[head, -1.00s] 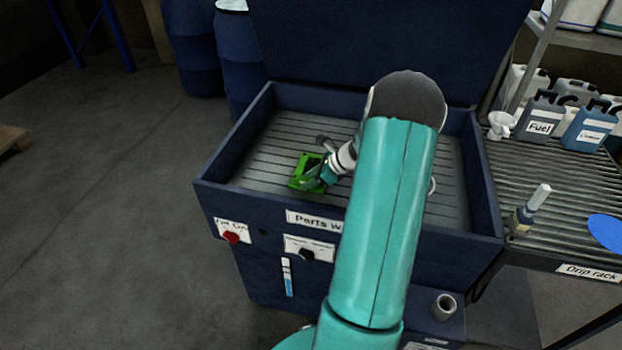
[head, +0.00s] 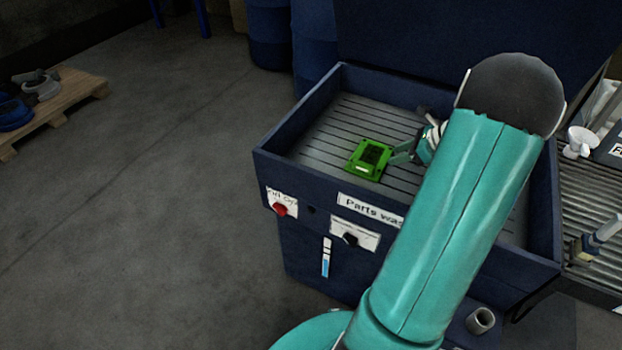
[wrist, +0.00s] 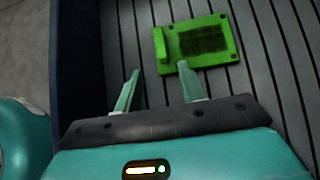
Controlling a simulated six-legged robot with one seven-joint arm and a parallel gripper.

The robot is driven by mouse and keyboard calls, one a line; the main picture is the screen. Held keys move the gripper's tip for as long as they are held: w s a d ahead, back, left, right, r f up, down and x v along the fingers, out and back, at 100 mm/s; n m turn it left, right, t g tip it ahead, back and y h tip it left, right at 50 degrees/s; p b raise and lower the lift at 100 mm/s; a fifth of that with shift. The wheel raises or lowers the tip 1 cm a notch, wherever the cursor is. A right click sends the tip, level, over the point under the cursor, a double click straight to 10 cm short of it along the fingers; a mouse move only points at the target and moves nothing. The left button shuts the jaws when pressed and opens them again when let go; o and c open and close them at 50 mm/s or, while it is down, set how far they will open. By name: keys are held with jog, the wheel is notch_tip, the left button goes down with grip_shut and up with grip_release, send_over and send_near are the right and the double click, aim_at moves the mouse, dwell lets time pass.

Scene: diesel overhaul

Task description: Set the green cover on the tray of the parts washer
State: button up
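The green cover (head: 370,159) lies on the slatted tray (head: 334,135) of the parts washer (head: 290,240), left of my gripper in the head view. In the wrist view the cover (wrist: 197,44) lies beyond my fingertips, with a dark patch on its face and a raised green bar at its left end. My gripper (wrist: 158,82) is open, its two fingers apart with only tray slats between them. The right fingertip is close to the cover's lower edge; I cannot tell whether it touches.
The washer's raised rim (head: 290,115) borders the tray. A drip rack (head: 590,200) with a brush-like item (head: 592,245) and a white funnel (head: 581,141) stands at right. A pallet (head: 62,100) with parts lies far left on open floor.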

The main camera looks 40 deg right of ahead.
jog(key=w+a+r+n+g, duration=0.1)
jog(key=a+r+n, duration=0.35)
jog(key=a, duration=0.45)
jog(key=w+a+r+n+g+h, duration=0.1)
jog(key=w+a+r+n+g, duration=0.1)
jog(key=a+r+n, duration=0.45)
jog(key=w+a+r+n+g, duration=0.15)
jog(key=a+n, duration=0.25)
jog(key=a, duration=0.7)
jog(key=s+a+r+n+t+h, duration=0.1)
jog(key=s+a+r+n, duration=0.1)
jog(key=s+a+n, duration=0.4)
jog(key=s+a+r+n+t+h, duration=0.1)
jog(key=s+a+r+n+h, duration=0.1)
jog(key=s+a+n, duration=0.4)
jog(key=a+r+n, duration=0.1)
jog(key=a+n, duration=0.2)
jog(key=a, duration=0.1)
jog(key=shift+a, duration=0.35)
jog(key=shift+d, duration=0.2)
